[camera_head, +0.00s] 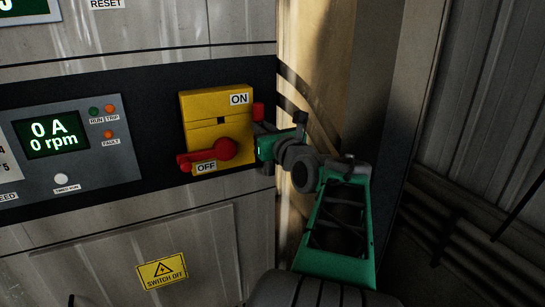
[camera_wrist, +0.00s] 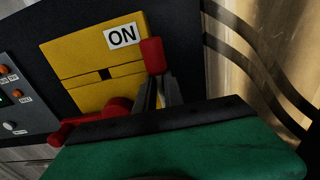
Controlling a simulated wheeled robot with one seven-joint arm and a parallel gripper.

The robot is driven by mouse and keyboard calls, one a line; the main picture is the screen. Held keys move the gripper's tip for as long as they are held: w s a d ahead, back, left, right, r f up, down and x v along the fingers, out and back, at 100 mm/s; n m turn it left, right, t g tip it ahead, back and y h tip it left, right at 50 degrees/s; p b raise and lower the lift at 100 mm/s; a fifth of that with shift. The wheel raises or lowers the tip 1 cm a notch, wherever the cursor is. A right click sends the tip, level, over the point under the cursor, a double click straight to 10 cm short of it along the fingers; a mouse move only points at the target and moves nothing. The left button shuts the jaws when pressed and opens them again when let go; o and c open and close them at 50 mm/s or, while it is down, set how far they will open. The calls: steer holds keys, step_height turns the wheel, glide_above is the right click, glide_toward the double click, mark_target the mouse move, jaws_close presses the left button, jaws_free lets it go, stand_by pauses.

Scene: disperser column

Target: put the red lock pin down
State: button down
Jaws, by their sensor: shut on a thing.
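The red lock pin (camera_head: 258,111) is upright in my gripper (camera_head: 262,127), just right of the yellow switch box (camera_head: 216,106). In the wrist view the pin's red head (camera_wrist: 152,54) sticks up from between the dark fingers of my gripper (camera_wrist: 160,90). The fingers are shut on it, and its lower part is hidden. The red switch handle (camera_head: 222,150) points left, by the OFF label. In the wrist view the handle (camera_wrist: 98,115) is partly hidden by my gripper. A small dark hole shows in the middle of the yellow box (camera_wrist: 105,74).
A dark control panel with a green display (camera_head: 52,134) reading 0 A and 0 rpm lies to the left. A yellow warning sign (camera_head: 162,270) is on the cabinet below. The cabinet's right edge and a corrugated wall (camera_head: 490,110) stand at the right.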

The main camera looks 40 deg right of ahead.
steer(key=d+f, duration=0.1)
steer(key=f, duration=0.2)
steer(key=w+d+f, duration=0.1)
steer(key=d+f, duration=0.1)
steer(key=f, duration=0.1)
steer(key=w+d+f, duration=0.1)
steer(key=d+f, duration=0.1)
steer(key=f, duration=0.1)
steer(key=shift+f, duration=0.1)
steer(key=shift+s, duration=0.1)
